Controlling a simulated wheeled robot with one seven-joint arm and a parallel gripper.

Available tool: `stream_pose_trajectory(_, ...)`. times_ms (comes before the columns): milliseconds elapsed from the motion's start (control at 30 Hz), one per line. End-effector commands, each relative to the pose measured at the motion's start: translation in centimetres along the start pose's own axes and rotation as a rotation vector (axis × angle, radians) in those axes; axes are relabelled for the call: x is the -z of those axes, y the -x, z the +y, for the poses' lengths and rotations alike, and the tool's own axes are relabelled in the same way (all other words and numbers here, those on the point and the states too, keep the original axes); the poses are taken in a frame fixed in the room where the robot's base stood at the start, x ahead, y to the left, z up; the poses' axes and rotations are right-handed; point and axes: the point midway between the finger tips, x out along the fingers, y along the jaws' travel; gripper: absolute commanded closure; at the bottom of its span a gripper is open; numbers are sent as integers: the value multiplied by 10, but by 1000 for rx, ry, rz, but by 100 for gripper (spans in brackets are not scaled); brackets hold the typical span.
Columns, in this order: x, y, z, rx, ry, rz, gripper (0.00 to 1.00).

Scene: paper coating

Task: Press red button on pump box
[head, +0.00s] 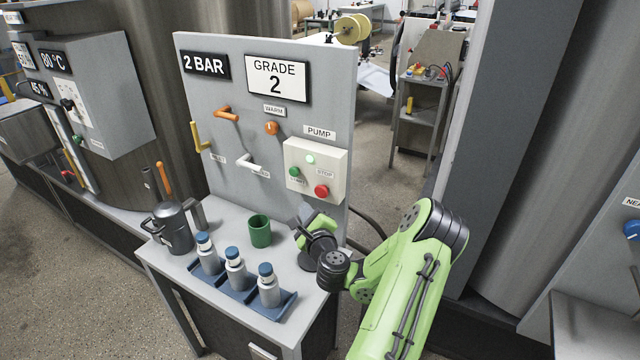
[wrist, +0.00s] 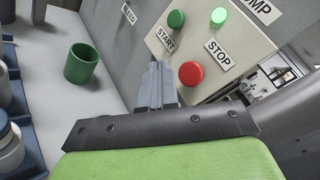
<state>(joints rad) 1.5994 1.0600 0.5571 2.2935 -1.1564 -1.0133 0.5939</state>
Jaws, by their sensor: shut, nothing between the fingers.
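The cream pump box (head: 331,161) is fixed to the grey panel, below the PUMP label. Its red STOP button (head: 322,190) is at the lower right, and the green START button (head: 295,172) is to its left. A pale green lamp (head: 310,159) above them looks lit. In the wrist view the red button (wrist: 190,74) shows just right of my fingertips, with the START button (wrist: 176,19) and lamp (wrist: 219,15) higher up. My gripper (wrist: 158,68) is shut and empty, pointing at the box's lower part. It looks apart from the red button; the exact gap is unclear.
A green cup (head: 260,231) stands on the bench left of my gripper. A blue rack (head: 240,293) with bottles and a metal can (head: 172,228) stand further left. An orange lever (head: 227,114), a white lever (head: 250,163) and a yellow lever (head: 198,138) stick out from the panel.

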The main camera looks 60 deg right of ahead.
Motion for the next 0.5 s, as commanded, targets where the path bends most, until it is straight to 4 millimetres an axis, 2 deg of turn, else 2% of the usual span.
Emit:
stream_pose_trajectory(33,-1,-4,-9,0,0,2,100)
stream_pose_trajectory(233,12,-22,-21,-1,1,1,100)
stream_pose_trajectory(500,23,-31,-23,-4,2,1,100)
